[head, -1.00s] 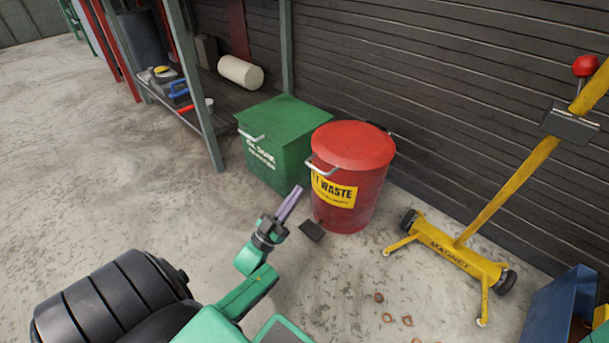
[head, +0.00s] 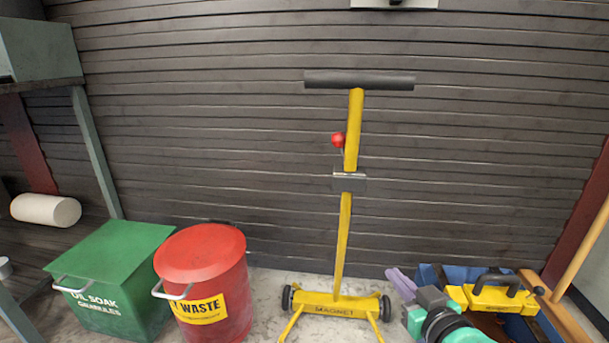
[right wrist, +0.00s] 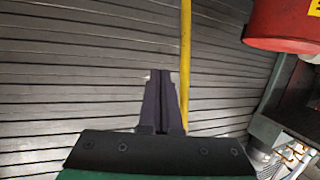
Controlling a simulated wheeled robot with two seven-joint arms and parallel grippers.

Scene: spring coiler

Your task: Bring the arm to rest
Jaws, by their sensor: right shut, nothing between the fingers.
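My right gripper (head: 401,283) shows at the lower right of the head view, its purple fingers pointing up and left. It is between the base of the yellow magnet sweeper and the blue bin. In the right wrist view the fingers (right wrist: 160,78) are together with nothing between them, in front of the dark slatted wall. Most of my right arm is outside the head view. My left gripper is not in view.
The yellow magnet sweeper (head: 341,240) stands against the slatted wall (head: 230,120). A red waste can (head: 215,275) and a green oil-soak box (head: 115,270) stand at left. A blue bin (head: 462,274) with a yellow-topped item (head: 490,298) is beside my right gripper.

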